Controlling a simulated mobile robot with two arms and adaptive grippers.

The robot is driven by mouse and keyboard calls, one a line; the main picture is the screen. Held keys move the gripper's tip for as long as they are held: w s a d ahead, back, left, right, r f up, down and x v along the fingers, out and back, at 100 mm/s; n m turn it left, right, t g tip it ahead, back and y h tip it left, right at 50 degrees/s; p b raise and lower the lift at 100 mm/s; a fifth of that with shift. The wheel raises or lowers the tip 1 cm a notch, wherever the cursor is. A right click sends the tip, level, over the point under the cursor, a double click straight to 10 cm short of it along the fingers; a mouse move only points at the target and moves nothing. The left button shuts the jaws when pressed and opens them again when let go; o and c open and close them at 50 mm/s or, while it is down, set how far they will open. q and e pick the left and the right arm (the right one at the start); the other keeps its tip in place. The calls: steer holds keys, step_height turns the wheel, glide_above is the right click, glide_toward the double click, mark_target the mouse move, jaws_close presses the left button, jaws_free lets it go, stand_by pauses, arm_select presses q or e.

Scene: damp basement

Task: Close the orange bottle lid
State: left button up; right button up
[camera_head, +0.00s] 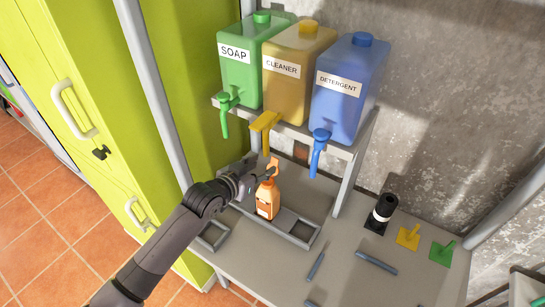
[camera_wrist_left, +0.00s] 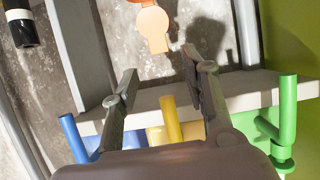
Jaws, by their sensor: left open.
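The orange bottle (camera_head: 266,202) stands upright on the grey tray below the dispensers. Its orange lid (camera_head: 274,164) stands up open above the neck. In the left wrist view the lid (camera_wrist_left: 153,27) shows as an orange tab at the top, beyond my fingertips. My left gripper (camera_head: 261,168) comes in from the left beside the top of the bottle. In the wrist view the left gripper (camera_wrist_left: 160,75) has its two fingers apart with nothing between them. I cannot tell from the head view whether a finger touches the lid. My right gripper is not in view.
Green soap (camera_head: 241,77), yellow cleaner (camera_head: 288,88) and blue detergent (camera_head: 333,107) containers sit on a shelf, their taps hanging close to my gripper. A black cylinder with a white band (camera_head: 382,214) stands right. The bench (camera_head: 350,240) holds dark bars and small coloured pieces.

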mark_target(275, 159)
arm_select(q)
steer(key=x, duration=0.7)
steer(key=shift+p, duration=0.4)
steer(key=shift+c, duration=0.2)
jaws_close()
